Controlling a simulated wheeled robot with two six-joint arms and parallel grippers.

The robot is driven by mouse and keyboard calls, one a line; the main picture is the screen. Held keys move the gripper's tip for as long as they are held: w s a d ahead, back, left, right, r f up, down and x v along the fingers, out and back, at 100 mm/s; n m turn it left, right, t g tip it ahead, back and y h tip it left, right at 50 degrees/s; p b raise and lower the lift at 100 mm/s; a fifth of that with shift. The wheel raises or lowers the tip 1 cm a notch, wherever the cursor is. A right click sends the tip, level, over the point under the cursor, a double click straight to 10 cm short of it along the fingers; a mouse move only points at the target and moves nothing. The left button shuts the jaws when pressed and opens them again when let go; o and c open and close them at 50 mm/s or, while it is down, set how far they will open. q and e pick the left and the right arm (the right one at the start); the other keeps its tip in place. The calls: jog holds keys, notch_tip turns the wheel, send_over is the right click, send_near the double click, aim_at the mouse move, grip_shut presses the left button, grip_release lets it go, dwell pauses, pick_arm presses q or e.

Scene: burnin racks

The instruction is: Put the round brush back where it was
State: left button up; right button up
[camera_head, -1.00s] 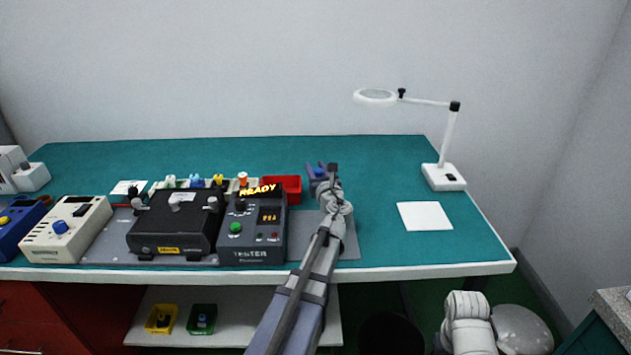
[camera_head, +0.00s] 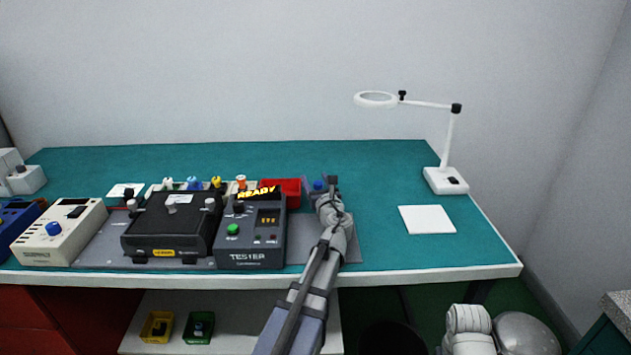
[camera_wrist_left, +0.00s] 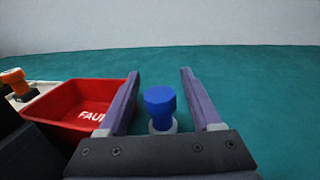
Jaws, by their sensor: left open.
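A blue-topped round piece (camera_wrist_left: 160,104) with a pale grey collar stands between my left fingers; it may be the round brush, but its lower part is hidden by the gripper. My left gripper (camera_wrist_left: 159,76) is open, with one finger on each side of the piece and a visible gap to each. In the head view my left gripper (camera_head: 321,184) is over the bench just right of the red bin (camera_head: 291,190), and the blue top (camera_head: 318,185) shows at its fingers. My right gripper is not in view.
The red bin (camera_wrist_left: 62,107) lies close to the left finger. The tester (camera_head: 250,239) and a black box (camera_head: 170,228) are left of my arm. A white sheet (camera_head: 427,220) and magnifier lamp (camera_head: 446,180) are at right. The back of the bench is clear.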

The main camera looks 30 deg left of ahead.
pick_arm(q)
jog(key=shift+r+p, duration=0.25)
jog(key=shift+p, duration=0.05)
jog(key=v, duration=1.2)
jog(key=shift+f, duration=0.1)
